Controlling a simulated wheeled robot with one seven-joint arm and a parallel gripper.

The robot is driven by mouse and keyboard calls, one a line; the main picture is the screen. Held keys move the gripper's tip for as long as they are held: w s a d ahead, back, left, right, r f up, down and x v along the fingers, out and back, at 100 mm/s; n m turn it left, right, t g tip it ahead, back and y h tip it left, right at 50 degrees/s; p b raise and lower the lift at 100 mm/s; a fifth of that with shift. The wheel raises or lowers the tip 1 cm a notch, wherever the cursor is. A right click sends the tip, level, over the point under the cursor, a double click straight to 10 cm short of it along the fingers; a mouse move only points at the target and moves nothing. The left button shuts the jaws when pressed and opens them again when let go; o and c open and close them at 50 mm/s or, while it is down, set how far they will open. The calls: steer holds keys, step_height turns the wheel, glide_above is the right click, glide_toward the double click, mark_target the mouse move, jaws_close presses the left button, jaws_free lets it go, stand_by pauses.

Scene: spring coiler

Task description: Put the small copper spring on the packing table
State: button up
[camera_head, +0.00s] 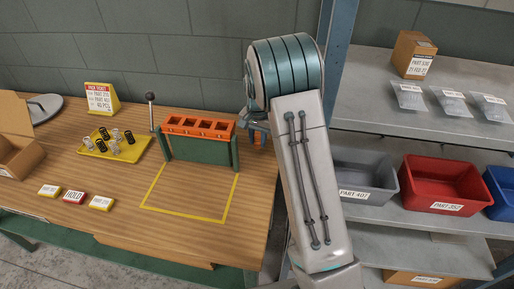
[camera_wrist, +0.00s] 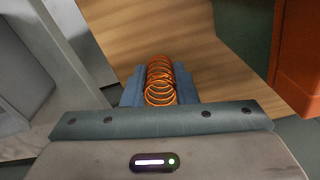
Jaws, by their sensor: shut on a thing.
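My gripper (camera_wrist: 160,92) is shut on a copper spring (camera_wrist: 160,80), whose coils show between the blue fingers in the wrist view. The wooden table (camera_head: 120,222) fills the left half of the head view. Its wooden top (camera_wrist: 190,40) also shows beyond the spring in the wrist view. I cannot tell whether the spring touches it.
The orange-topped green rack (camera_head: 200,126) stands behind a yellow-outlined empty area (camera_head: 188,190). A yellow tray (camera_head: 96,149) holds several dark and silver springs. Small labels, including a red HOLD label (camera_head: 74,197), lie in front. At right, a shelf holds grey (camera_head: 362,178) and red (camera_head: 440,180) bins.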

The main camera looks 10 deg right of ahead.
mark_target(258, 155)
steer(key=shift+f+b, duration=1.2)
steer(key=shift+f, duration=0.8)
steer(key=shift+f, duration=0.25)
steer(key=o, duration=1)
steer(key=shift+c, duration=0.2)
steer(key=shift+r, duration=0.2)
step_height(258, 155, up, 12)
steer(key=shift+r+b, duration=0.1)
steer(key=shift+b, duration=0.3)
